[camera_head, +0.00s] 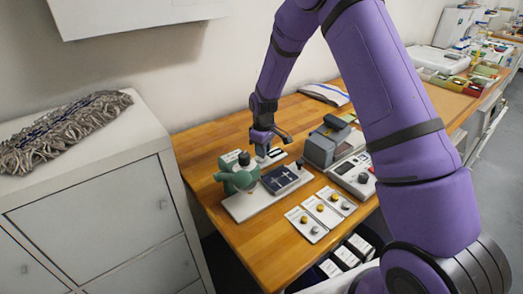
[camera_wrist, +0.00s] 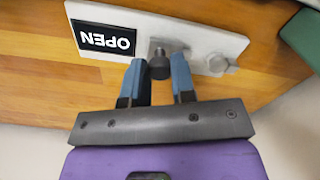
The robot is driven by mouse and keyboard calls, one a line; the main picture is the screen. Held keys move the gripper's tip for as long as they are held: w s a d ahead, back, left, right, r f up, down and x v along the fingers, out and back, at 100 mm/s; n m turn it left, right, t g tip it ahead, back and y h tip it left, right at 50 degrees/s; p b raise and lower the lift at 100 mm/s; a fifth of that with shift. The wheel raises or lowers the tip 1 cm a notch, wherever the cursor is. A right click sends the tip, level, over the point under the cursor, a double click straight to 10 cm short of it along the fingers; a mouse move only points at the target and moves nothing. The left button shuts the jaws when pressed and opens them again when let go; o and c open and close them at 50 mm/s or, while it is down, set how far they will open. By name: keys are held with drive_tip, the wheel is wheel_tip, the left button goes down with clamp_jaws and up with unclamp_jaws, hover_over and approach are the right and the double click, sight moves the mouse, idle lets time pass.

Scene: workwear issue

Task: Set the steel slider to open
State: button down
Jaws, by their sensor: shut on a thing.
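The steel slider's white plate (camera_wrist: 203,38) lies on the wood top in the wrist view, with a black OPEN label (camera_wrist: 104,40) upside down at its left. Its dark grey knob (camera_wrist: 160,66) stands just right of the label. My gripper (camera_wrist: 157,66) has its blue-grey fingers on either side of this knob, shut on it. In the head view my gripper (camera_head: 263,152) points down over the plate (camera_head: 272,157), at the back of the table; the knob is hidden there.
A green device on a white base (camera_head: 238,208) stands close in front of my gripper. A grey machine (camera_head: 322,148) stands to the right. Several small plates with knobs (camera_head: 322,211) lie nearer. A round metal piece (camera_wrist: 218,64) sits at the plate's right end.

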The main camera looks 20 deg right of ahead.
drive_tip(key=c, duration=0.9)
unclamp_jaws()
drive_tip(key=shift+w+d, duration=0.1)
drive_tip(key=shift+d, duration=0.15)
drive_tip(key=shift+c, duration=0.2)
wheel_tip(320, 180, up, 11)
drive_tip(key=s+d+r+m+t, duration=0.3)
drive_tip(key=s+r+m, duration=0.1)
drive_tip(key=s+r, duration=1.45)
drive_tip(key=s+r+m+t, duration=0.1)
drive_tip(key=s+r+m, duration=0.1)
drive_tip(key=s, duration=0.8)
drive_tip(key=s+d+r+m+t, duration=0.1)
drive_tip(key=s+r, duration=0.3)
drive_tip(key=s, duration=0.6)
drive_tip(key=shift+m, duration=0.6)
